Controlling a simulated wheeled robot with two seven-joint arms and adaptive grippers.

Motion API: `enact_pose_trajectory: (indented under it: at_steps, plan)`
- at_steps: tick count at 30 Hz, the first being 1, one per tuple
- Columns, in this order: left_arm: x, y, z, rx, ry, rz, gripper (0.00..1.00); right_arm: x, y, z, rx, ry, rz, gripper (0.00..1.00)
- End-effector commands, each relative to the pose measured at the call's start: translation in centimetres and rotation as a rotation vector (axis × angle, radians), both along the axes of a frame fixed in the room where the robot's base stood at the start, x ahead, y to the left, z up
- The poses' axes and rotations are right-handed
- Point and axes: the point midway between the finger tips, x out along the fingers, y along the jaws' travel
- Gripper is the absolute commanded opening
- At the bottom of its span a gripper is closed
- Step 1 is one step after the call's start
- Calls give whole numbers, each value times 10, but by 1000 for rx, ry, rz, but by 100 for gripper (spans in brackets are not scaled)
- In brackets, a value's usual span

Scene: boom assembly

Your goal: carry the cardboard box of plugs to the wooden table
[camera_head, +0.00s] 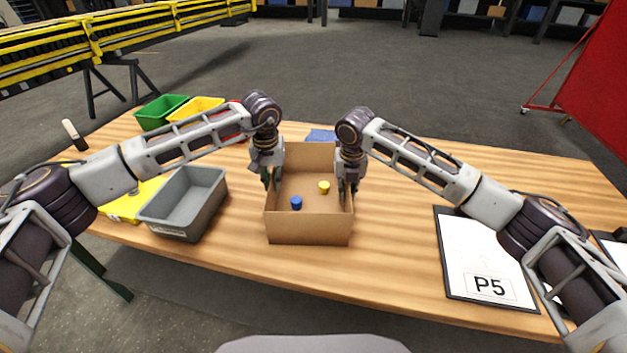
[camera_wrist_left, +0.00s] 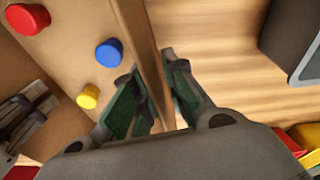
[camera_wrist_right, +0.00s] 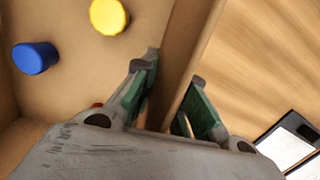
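The open cardboard box (camera_head: 308,229) is upright on the wooden table (camera_head: 400,270), in the middle of the head view. A blue plug (camera_head: 296,202) and a yellow plug (camera_head: 324,187) lie in it; a red plug (camera_wrist_left: 28,19) also shows in the left wrist view. My left gripper (camera_wrist_left: 150,85) has its fingers on either side of the box's left wall. My right gripper (camera_wrist_right: 172,85) straddles the right wall the same way. Both look open, with gaps between fingers and wall. The far inside of the box is partly hidden in the head view.
A grey bin (camera_head: 185,205) stands left of the box, with a yellow case (camera_head: 125,205) beside it. Green (camera_head: 160,112) and yellow (camera_head: 196,108) bins stand at the back left. A P5 clipboard (camera_head: 485,260) lies at the right. Table surface between box and clipboard is clear.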

Motion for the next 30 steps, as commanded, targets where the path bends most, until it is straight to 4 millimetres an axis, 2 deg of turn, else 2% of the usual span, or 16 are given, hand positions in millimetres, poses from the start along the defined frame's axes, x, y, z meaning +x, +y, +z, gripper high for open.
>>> enact_pose_trajectory:
  at_steps: [2,17,23,30]
  plan:
    - [-1,-1,0,-2,1,-3,27,0,1,1,2,-2,0,27]
    - [-3,-3,6,-4,2,-8,27,1,2,3,6,-5,2,27]
    - [-4,-3,25,-4,0,-8,27,1,2,3,6,-5,2,27]
    - [-8,-3,60,-4,0,-7,27,1,2,3,6,-5,2,27]
